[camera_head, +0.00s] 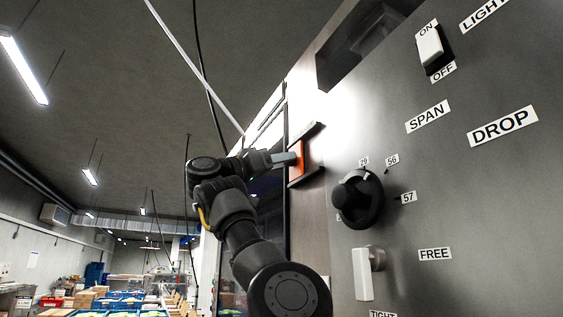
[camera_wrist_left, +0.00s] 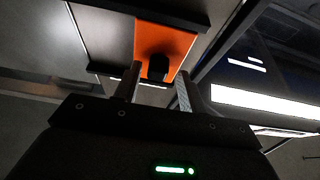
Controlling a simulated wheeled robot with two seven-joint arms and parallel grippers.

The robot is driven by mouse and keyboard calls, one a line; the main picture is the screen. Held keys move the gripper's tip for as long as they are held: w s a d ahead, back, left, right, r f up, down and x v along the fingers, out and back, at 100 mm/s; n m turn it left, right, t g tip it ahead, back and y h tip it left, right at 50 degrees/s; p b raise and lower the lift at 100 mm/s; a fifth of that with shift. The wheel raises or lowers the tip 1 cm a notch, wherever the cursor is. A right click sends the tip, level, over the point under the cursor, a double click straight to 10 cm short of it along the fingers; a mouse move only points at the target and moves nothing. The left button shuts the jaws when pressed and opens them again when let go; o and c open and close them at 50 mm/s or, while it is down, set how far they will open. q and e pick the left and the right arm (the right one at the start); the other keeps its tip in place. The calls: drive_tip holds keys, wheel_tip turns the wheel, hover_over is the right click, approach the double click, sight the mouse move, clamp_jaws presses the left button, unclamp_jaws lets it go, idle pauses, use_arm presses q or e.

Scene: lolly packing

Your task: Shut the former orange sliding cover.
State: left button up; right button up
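The orange sliding cover (camera_head: 299,150) sits between two dark rails on the grey panel, at the rails' left part in the head view. In the left wrist view the cover (camera_wrist_left: 166,38) shows at the top, with a black knob (camera_wrist_left: 158,67) on it. My left gripper (camera_head: 293,158) is at the cover, its fingers pointing towards the panel and hiding part of the orange. In the left wrist view the gripper (camera_wrist_left: 157,84) has its fingers apart, one on each side of the knob, with gaps visible. Contact cannot be told. My right gripper is not in view.
The upper rail (camera_head: 306,136) and lower rail (camera_head: 307,177) stand out from the panel. To their right are a black dial (camera_head: 357,199), a white-handled lever (camera_head: 363,274) and a white ON/OFF switch (camera_head: 430,49). Blue crates (camera_head: 125,303) stand far off at lower left.

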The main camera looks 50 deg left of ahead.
use_arm(q)
drive_tip(key=b+v, duration=0.7)
drive_tip(key=v, duration=0.4)
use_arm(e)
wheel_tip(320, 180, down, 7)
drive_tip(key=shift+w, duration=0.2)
use_arm(q)
drive_tip(key=shift+w, duration=0.15)
